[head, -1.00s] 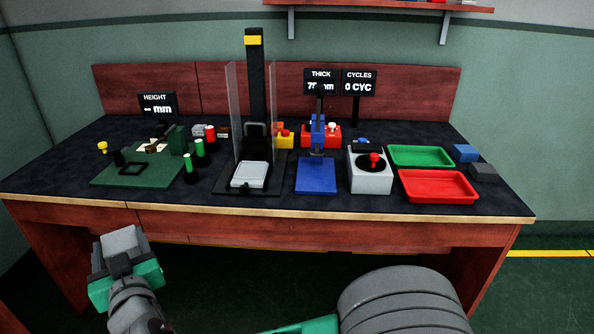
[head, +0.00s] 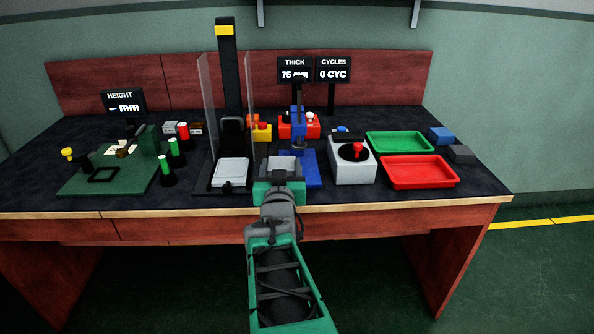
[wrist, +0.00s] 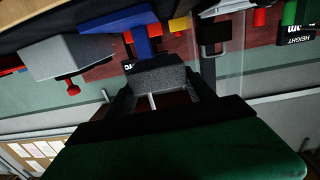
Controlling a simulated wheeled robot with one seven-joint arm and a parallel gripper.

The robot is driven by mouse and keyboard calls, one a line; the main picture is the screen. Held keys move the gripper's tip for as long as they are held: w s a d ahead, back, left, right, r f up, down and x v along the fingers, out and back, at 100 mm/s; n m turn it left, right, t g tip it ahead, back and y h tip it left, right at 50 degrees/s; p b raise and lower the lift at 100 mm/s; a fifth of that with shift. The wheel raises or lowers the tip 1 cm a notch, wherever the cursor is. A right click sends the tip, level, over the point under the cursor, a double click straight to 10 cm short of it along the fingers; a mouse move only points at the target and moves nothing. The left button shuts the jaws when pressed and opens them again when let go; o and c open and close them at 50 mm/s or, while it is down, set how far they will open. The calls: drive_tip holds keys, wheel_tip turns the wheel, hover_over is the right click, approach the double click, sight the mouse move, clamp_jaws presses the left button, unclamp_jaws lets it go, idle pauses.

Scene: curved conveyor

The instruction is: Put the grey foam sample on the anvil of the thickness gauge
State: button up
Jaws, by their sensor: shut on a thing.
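The grey foam sample (head: 281,164) is a light grey block held in my gripper (head: 279,180), over the front edge area of the bench. It also shows in the wrist view (wrist: 160,80), as a speckled block between the two dark fingers. The thickness gauge (head: 312,168) has a blue base and a blue upright, just right of and behind my gripper. Its blue body also shows in the wrist view (wrist: 141,28), beyond the foam. My gripper and the foam hide part of the base's left side, and I cannot make out the anvil clearly.
A black press with clear side shields (head: 229,110) stands close on the left. A grey box with a red knob (head: 352,165) stands close on the right. Green (head: 400,141) and red (head: 418,171) trays lie farther right. A green fixture board (head: 115,178) is far left.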

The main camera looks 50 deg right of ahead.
drive_tip(key=s+d+r+m+g+h, duration=0.25)
drive_tip(key=s+d, duration=0.55)
drive_tip(key=s, duration=0.5)
drive_tip(key=w+a+f+n+t+y, duration=0.4)
drive_tip(key=a+f, duration=0.1)
drive_tip(key=a, duration=0.5)
drive_tip(key=shift+m+g+h, duration=0.25)
drive_tip(key=x, duration=1.6)
drive_tip(key=shift+w+d+r, duration=0.15)
drive_tip(key=shift+d+r, duration=0.15)
drive_tip(key=shift+d, duration=0.1)
drive_tip(key=shift+w+d+f+b, duration=0.15)
drive_tip(key=shift+f+b, duration=0.25)
drive_tip(key=shift+f, duration=0.45)
drive_tip(key=shift+w+d+f+b, duration=0.15)
drive_tip(key=shift+f+b, duration=0.25)
drive_tip(key=shift+f, duration=0.45)
drive_tip(key=shift+s, duration=0.1)
drive_tip(key=shift+f, duration=0.2)
drive_tip(key=o, duration=1.3)
drive_tip(key=shift+r, duration=0.15)
